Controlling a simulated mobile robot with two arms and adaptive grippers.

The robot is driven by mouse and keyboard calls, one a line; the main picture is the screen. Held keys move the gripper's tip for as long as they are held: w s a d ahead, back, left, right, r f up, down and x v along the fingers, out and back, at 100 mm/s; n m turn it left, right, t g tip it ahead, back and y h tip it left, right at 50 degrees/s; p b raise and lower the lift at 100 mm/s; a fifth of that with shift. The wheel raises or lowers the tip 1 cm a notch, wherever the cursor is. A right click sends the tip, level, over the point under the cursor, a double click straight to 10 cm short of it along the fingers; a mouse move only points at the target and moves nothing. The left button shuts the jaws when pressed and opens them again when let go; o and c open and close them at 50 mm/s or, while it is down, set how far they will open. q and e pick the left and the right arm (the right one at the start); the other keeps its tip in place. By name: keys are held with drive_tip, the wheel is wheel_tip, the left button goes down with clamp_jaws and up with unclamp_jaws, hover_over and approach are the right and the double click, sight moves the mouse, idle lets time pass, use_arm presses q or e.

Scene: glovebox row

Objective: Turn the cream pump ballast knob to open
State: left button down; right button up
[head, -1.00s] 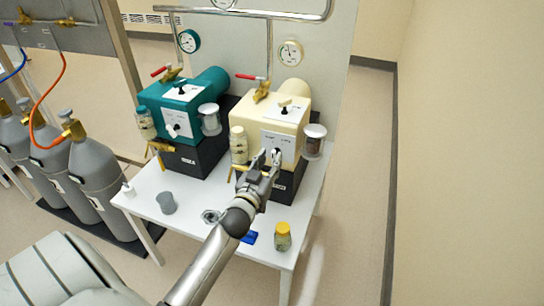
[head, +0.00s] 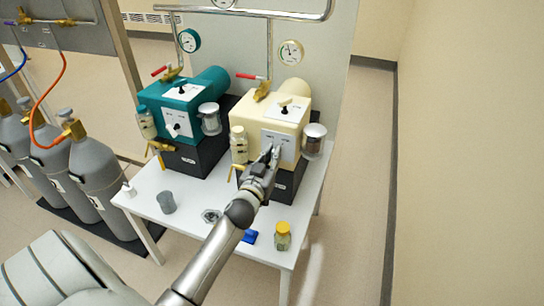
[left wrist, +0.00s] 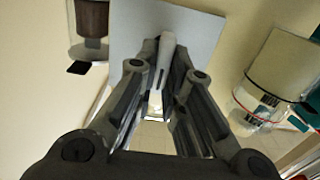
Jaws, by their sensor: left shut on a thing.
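The cream pump (head: 250,118) stands on a black base at the right of the white bench. A white plate (head: 290,144) on its front carries the ballast knob, mostly hidden by my fingers in the head view. My left gripper (head: 272,153) is at that plate, its fingers closed together. In the left wrist view, the pale handle of the knob (left wrist: 167,46) is between the fingertips, against the plate (left wrist: 205,35). It looks slightly tilted there. The plate's lettering is too small to read. My right gripper is not in view.
A second knob (head: 285,109) is on the pump's top plate. A clear jar (head: 314,142) and a pale bottle (head: 238,145) flank the front. The teal pump (head: 152,95) stands to the left. A yellow-capped jar (head: 282,237) and grey cup (head: 166,202) are on the bench.

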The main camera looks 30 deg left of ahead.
use_arm(q)
drive_tip(key=shift+m, duration=0.4)
drive_tip(key=shift+d+f+m+p, duration=0.1)
drive_tip(key=shift+d+m+p, duration=0.1)
drive_tip(key=shift+m, duration=1.1)
drive_tip(key=shift+d+m+p, duration=0.15)
drive_tip(key=shift+m, duration=1.15)
drive_tip(key=c, duration=1.5)
unclamp_jaws()
